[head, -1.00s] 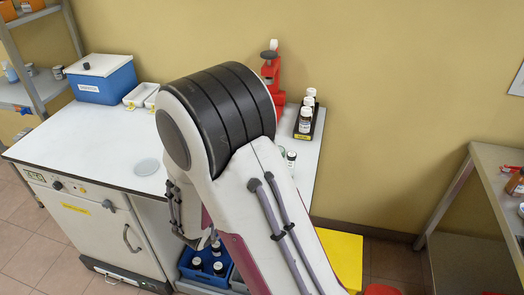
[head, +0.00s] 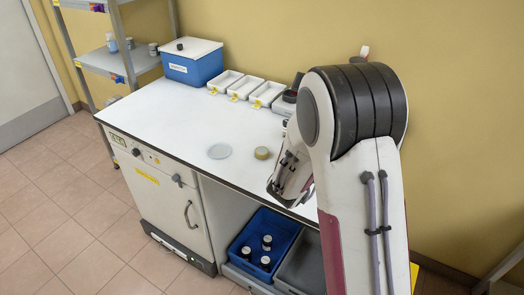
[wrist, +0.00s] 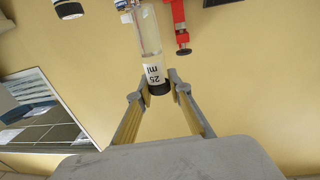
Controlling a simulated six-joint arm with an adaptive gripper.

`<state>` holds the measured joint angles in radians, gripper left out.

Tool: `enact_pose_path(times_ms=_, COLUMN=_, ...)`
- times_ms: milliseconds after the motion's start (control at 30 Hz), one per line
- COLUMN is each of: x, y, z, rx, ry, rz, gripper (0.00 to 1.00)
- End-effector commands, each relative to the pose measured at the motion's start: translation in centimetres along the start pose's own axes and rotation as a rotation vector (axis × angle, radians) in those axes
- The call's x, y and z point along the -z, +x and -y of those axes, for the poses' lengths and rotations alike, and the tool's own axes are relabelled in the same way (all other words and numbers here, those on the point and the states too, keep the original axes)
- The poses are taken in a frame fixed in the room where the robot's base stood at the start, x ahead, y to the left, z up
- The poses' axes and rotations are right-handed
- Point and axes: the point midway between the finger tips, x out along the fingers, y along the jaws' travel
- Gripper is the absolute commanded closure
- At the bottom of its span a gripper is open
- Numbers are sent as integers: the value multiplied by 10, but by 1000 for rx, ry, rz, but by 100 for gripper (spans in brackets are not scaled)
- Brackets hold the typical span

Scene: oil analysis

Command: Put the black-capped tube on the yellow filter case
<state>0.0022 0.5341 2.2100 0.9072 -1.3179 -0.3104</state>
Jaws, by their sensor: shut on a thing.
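In the wrist view my gripper (wrist: 159,84) has its two fingertips closed at the black cap (wrist: 159,89) of a clear tube (wrist: 150,45). The tube holds pale liquid, carries "25 ml" lettering, and extends away from the fingers toward the top of that view. The fingers look closed on the cap end. A small round yellowish case (head: 262,153), which looks like the yellow filter case, lies on the white bench top, just left of my arm.
A pale flat dish (head: 219,151) lies left of the case on the bench (head: 180,125). Several white trays (head: 245,88) and a blue box (head: 192,65) stand behind. Below, a blue crate (head: 240,240) holds dark-capped bottles. A red stand (wrist: 180,22) shows in the wrist view.

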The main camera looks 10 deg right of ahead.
Motion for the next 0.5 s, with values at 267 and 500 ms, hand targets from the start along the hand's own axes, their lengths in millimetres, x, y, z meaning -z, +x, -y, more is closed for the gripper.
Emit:
enact_pose_path(times_ms=267, x=12, y=24, z=45, rx=171, ry=0, rz=-1, gripper=98)
enact_pose_path(times_ms=500, x=21, y=36, z=83, rx=319, ry=0, rz=-1, gripper=98)
